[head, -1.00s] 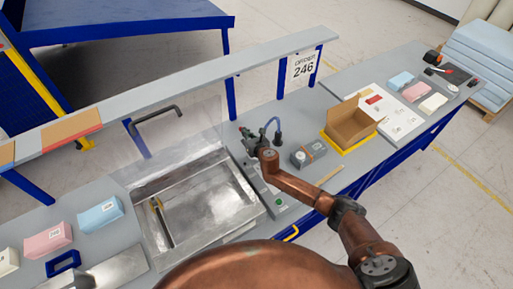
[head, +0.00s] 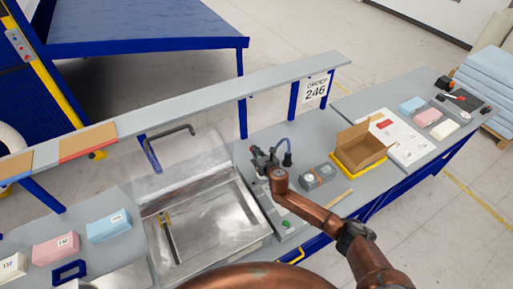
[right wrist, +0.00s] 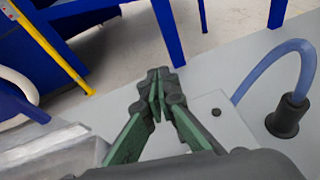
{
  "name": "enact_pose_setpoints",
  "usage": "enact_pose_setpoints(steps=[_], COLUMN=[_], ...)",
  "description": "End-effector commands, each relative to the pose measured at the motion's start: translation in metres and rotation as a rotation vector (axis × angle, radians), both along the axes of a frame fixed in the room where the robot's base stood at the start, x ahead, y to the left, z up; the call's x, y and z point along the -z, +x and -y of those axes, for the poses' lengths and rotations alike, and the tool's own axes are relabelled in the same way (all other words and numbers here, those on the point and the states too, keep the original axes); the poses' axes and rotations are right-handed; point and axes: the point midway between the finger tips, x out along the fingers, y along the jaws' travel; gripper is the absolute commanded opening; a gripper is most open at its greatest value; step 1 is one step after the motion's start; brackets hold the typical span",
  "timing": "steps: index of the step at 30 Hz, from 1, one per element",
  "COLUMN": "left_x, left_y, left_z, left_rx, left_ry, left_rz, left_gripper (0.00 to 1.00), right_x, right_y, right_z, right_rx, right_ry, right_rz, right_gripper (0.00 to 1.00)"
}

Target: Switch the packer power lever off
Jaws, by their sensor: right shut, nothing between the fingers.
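My right gripper (head: 258,153) is over the bench, at the right side of the clear-lidded metal packer (head: 207,213). In the right wrist view its green-padded fingers (right wrist: 159,78) are together with nothing between them. A light panel with a small dark knob (right wrist: 216,112) lies just right of the fingers, partly behind the gripper. I cannot make out the power lever in either view; my gripper and forearm cover part of the control strip (head: 290,227), which has a green button (head: 287,224). My left gripper is not in view.
A blue hose (right wrist: 268,65) runs into a black fitting (right wrist: 288,117) close right of the gripper. A grey device (head: 318,177) and an open carton (head: 361,148) stand farther right. A long raised rail (head: 215,100) runs behind the packer.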

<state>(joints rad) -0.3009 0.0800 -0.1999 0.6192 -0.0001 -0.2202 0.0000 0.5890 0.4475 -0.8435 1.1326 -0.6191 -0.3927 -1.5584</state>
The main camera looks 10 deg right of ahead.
Motion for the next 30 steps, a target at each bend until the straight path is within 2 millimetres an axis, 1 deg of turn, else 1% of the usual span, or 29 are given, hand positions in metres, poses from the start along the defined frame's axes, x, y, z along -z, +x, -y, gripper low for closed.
enact_pose_setpoints(steps=[5, 10, 12, 15, 18, 21, 25, 30], left_x=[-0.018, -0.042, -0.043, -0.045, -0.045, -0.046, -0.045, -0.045], left_y=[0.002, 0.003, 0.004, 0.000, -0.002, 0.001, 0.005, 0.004], left_z=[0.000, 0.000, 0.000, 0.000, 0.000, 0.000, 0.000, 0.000], left_rx=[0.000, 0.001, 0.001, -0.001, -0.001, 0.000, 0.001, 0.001], left_ry=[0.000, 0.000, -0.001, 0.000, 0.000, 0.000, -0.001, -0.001], left_rz=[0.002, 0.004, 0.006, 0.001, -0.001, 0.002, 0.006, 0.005], left_gripper=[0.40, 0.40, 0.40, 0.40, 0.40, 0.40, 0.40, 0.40], right_x=[-0.013, -0.032, -0.050, -0.070, -0.087, -0.101, -0.113, -0.119], right_y=[-0.008, -0.021, -0.024, -0.029, -0.034, -0.038, -0.041, -0.042], right_z=[-0.003, -0.007, -0.007, -0.005, -0.004, -0.004, -0.005, -0.006], right_rx=[-0.006, -0.016, -0.017, -0.013, -0.010, -0.008, -0.009, -0.009], right_ry=[0.000, 0.000, 0.000, -0.001, -0.001, -0.001, 0.000, 0.000], right_rz=[-0.001, 0.002, 0.006, 0.005, 0.004, 0.003, 0.001, 0.001], right_gripper=[0.00, 0.00, 0.00, 0.00, 0.00, 0.00, 0.00, 0.00])
